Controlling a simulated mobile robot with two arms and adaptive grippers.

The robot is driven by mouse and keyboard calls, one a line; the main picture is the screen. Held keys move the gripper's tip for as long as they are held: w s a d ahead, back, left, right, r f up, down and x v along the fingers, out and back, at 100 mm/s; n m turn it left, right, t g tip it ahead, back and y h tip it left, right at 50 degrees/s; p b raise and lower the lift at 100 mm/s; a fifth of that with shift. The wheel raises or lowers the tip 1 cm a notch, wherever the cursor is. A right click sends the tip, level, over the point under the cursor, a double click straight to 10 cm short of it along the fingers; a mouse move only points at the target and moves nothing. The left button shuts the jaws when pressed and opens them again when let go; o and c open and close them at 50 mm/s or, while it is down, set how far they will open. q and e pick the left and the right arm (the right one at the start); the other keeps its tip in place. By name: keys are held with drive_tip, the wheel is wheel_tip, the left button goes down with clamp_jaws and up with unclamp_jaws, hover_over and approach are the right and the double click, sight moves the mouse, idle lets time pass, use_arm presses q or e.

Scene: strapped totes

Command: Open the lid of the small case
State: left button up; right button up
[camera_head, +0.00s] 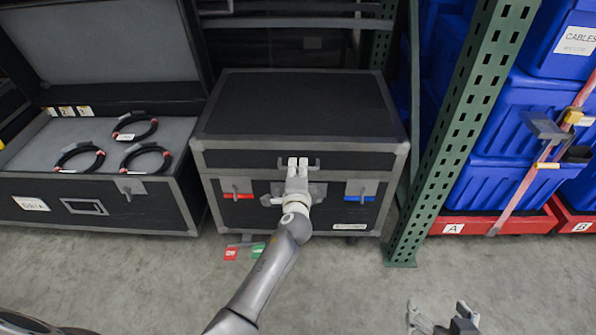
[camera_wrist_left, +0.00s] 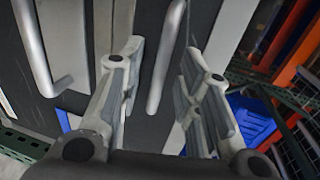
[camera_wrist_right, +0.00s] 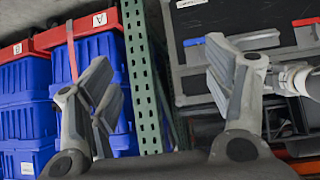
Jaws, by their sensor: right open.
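The small black case (camera_head: 300,105) with grey metal edges stands in the middle of the head view, its lid shut. A red latch (camera_head: 238,196) is on its front left and a blue latch (camera_head: 360,198) on its front right; I cannot tell whether they are fastened. My left gripper (camera_head: 297,164) is at the front centre of the case, by a grey handle (camera_head: 314,163). In the left wrist view its fingers are apart, with a grey bar (camera_wrist_left: 166,55) between them; contact is unclear. My right gripper (camera_head: 443,316) is open and empty, low over the floor at the right.
A larger case (camera_head: 100,205) with its lid up, holding coiled cables (camera_head: 135,127), stands at left. A green rack post (camera_head: 450,140) stands close to the right of the small case. Blue totes (camera_head: 500,110) fill the right. The floor in front is mostly clear.

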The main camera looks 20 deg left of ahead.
use_arm(q)
drive_tip(key=shift+x, duration=0.85)
use_arm(e)
drive_tip(key=shift+w+a+r+t, duration=0.2)
drive_tip(key=shift+w+r+t, duration=0.2)
drive_tip(key=shift+w+r, duration=0.05)
drive_tip(key=shift+w+a+r+t, duration=0.2)
drive_tip(key=shift+w+r+t, duration=0.2)
drive_tip(key=shift+w+r, duration=0.05)
use_arm(q)
clamp_jaws()
